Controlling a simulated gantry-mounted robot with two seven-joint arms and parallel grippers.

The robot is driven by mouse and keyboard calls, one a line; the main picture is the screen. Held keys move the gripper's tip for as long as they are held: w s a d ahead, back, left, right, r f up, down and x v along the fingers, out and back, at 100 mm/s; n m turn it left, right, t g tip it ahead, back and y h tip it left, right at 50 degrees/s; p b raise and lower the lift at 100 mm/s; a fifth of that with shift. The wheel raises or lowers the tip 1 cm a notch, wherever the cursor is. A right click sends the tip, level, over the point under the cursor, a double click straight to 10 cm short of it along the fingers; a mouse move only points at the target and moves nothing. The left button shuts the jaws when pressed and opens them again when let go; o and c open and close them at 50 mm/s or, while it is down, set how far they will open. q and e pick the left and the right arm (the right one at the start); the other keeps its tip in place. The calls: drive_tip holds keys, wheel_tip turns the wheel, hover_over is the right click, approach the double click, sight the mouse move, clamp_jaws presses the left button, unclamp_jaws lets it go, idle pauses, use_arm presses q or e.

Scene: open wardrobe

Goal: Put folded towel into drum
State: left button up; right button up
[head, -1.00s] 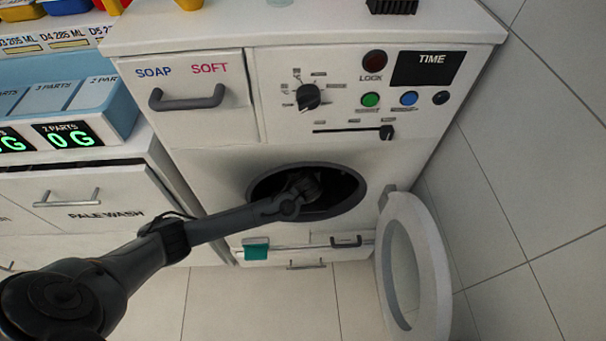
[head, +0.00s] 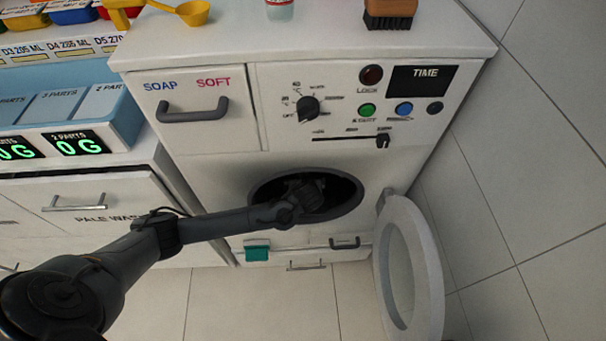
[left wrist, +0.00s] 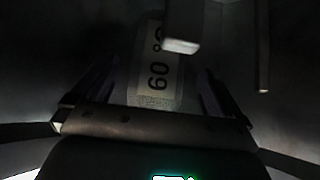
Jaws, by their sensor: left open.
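The drum opening (head: 348,197) is a dark round hole in the white washing machine's front, with its door (head: 432,265) swung open to the right. My left arm reaches into it, and the fingertips are hidden in the head view. In the left wrist view my left gripper (left wrist: 152,85) is open inside the dark drum. A pale strip printed "60°" (left wrist: 158,75) lies between and beyond the fingers. It may be a label on the folded towel, but the cloth itself is too dark to make out. My right gripper is not in view.
A teal item (head: 257,252) is at the lower front of the machine. A yellow scoop (head: 192,13) and a brush (head: 390,12) are on top. A scale display (head: 80,143) is at left. Tiled wall is at right, and the floor in front is clear.

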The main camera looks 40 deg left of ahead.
use_arm(q)
drive_tip(key=p+v, duration=0.3)
drive_tip(key=v, duration=0.4)
drive_tip(key=shift+s, duration=0.15)
